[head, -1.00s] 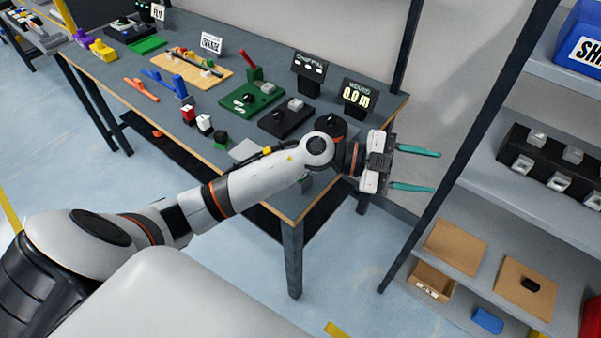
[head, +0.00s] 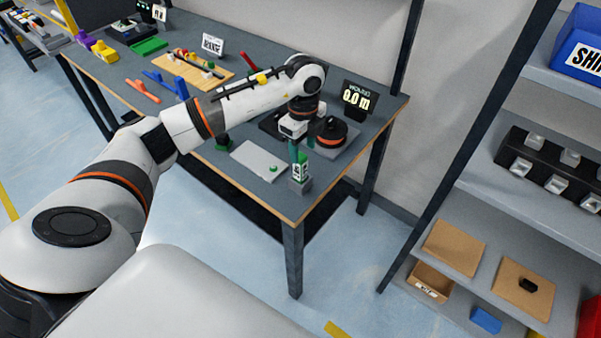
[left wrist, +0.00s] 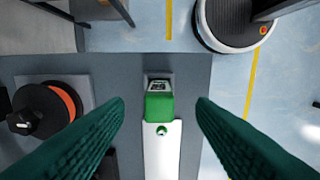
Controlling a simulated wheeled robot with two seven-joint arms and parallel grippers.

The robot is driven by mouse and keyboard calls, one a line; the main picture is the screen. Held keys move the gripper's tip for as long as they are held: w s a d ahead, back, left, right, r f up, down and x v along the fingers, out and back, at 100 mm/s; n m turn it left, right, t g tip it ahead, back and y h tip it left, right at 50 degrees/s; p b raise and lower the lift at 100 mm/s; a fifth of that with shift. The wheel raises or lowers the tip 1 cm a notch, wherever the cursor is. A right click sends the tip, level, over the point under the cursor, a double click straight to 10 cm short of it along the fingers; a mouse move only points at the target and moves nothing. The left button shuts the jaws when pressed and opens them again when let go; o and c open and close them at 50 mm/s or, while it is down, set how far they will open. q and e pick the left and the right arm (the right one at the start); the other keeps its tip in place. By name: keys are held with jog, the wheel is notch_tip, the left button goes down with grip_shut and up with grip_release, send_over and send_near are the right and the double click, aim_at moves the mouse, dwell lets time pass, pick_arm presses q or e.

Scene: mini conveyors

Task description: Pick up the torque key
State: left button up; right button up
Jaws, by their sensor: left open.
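A small green upright piece with a pale marked face (head: 301,171), which looks like the torque key, stands in a grey block (head: 300,187) at the table's near right corner. In the left wrist view its green top (left wrist: 158,107) lies centred between my fingers, with the grey block (left wrist: 159,78) beyond it. My left gripper (head: 298,154) points down just above the piece, its teal fingers open on either side. Nothing is held. Whether the fingers touch it cannot be told. My right gripper is out of view.
A light grey plate (head: 256,161) with a green button lies left of the key. A black and orange round device (head: 331,133) and the "0.0 m" display (head: 357,97) stand behind. The shelf rack (head: 468,195) is to the right, across a gap.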

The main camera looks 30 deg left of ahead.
aim_at(300, 165)
pick_arm(q)
jog(key=shift+f, duration=0.95)
jog(key=f, duration=0.1)
jog(key=f+p, duration=0.1)
jog(key=f, duration=0.1)
jog(key=f+p, duration=0.1)
jog(key=f, duration=0.1)
jog(key=shift+a, duration=0.4)
jog(key=shift+w+f, duration=0.1)
jog(key=shift+f, duration=0.15)
jog(key=shift+c, duration=0.5)
grip_shut()
